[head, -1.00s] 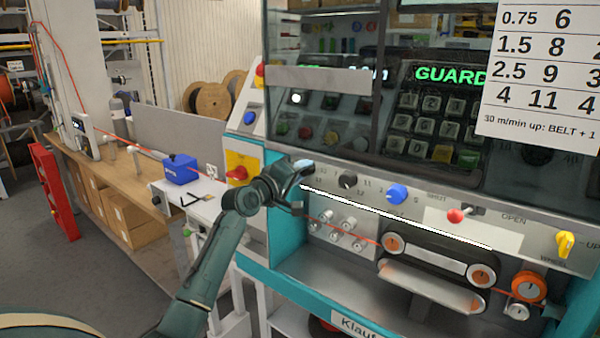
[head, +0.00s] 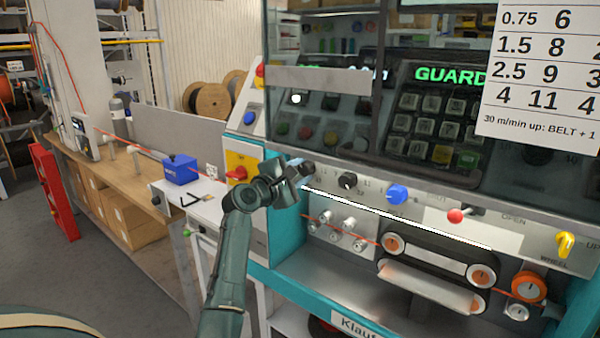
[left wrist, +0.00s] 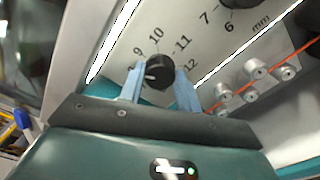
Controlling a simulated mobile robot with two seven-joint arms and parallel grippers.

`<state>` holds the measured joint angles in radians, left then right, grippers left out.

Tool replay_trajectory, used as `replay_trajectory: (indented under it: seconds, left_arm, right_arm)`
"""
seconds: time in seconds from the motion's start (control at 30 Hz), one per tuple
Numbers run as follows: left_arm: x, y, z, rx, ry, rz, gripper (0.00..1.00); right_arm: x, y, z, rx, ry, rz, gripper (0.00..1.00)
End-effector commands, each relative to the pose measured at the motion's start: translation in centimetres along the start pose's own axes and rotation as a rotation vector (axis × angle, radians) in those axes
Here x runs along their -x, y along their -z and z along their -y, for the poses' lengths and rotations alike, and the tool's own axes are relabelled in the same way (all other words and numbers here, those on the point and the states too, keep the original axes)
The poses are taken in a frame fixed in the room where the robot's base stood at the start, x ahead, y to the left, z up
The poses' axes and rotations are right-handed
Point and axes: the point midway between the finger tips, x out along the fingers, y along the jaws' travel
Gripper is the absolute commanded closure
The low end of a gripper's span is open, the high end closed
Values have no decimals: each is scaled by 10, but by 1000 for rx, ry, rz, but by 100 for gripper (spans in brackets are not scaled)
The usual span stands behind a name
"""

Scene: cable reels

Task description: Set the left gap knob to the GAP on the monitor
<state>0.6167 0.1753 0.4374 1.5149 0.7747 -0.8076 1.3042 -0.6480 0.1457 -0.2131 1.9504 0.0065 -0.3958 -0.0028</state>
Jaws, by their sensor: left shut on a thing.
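My left gripper (head: 301,168) is at the left end of the machine's knob panel. In the left wrist view its two pale blue fingers (left wrist: 160,68) are shut on a black knob (left wrist: 157,73), the leftmost one, which I take as the left gap knob. A scale with 9, 10, 11 and 12 surrounds it, and its white mark points to the lower left. In the head view the gripper hides this knob. The monitor (head: 450,76) shows green "GUARD" text; no GAP value is readable. My right gripper is not in view.
Another black knob (head: 347,181), a blue knob (head: 397,194), a red-tipped lever (head: 455,215) and a yellow knob (head: 565,244) line the panel to the right. Small rollers (head: 342,231) and a red cable lie below. A number chart (head: 540,70) hangs at upper right.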

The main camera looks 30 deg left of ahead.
Motion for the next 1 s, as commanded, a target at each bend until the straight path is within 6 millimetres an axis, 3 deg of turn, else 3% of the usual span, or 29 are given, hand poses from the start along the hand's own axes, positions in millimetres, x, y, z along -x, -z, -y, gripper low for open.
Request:
replay_trajectory:
  seconds: [1.0]
  left_arm:
    - [-1, -1, -1, 970, 0, 3, 90]
  right_arm:
    - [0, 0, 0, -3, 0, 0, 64]
